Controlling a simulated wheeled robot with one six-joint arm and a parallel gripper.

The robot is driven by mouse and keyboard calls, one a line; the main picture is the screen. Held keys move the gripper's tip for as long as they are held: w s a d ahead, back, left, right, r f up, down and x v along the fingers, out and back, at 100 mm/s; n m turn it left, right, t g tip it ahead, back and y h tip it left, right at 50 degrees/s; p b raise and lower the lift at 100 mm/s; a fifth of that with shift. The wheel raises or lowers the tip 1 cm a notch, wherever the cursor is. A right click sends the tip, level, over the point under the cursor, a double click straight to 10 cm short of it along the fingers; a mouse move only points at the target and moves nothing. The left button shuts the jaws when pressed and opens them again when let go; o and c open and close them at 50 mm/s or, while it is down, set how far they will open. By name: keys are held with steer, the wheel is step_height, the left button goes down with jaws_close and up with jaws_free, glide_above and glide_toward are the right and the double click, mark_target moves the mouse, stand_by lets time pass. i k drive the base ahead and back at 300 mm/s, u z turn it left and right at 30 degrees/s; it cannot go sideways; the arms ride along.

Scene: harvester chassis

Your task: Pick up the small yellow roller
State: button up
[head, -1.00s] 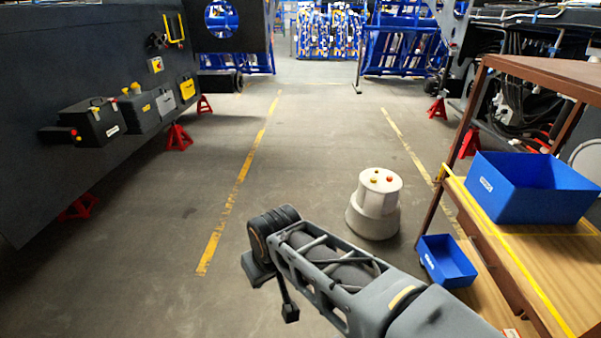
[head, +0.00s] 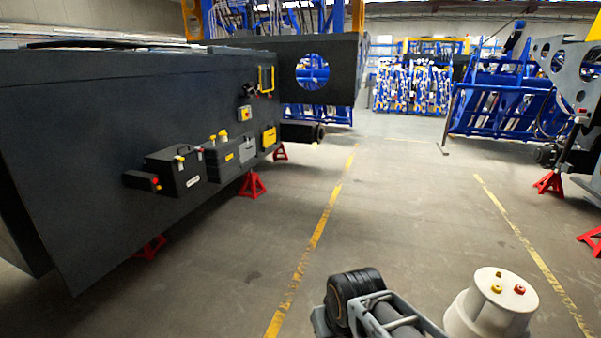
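A white round pedestal (head: 487,312) stands at the lower right in the head view. On its top are a small yellow piece (head: 497,288), a small red-orange piece (head: 520,289) and another small piece at the back. The yellow piece may be the small yellow roller, but it is too small to be sure. My arm comes up from the bottom edge, left of the pedestal. My gripper is out of the picture.
A dark chassis side (head: 90,130) fills the left, with several boxes mounted along it, some carrying small yellow and red parts. A red stand (head: 251,185) is under it. Open floor (head: 400,210) with yellow lines (head: 315,240) lies ahead. Blue frames (head: 500,95) are at the back.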

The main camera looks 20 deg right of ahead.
mark_target(497, 288)
steer(key=z, duration=0.3)
steer(key=i, duration=2.45)
steer(key=z, duration=1.25)
steer(key=i, duration=1.2)
steer(key=z, duration=1.75)
steer(key=i, duration=0.65)
steer(key=z, duration=0.45)
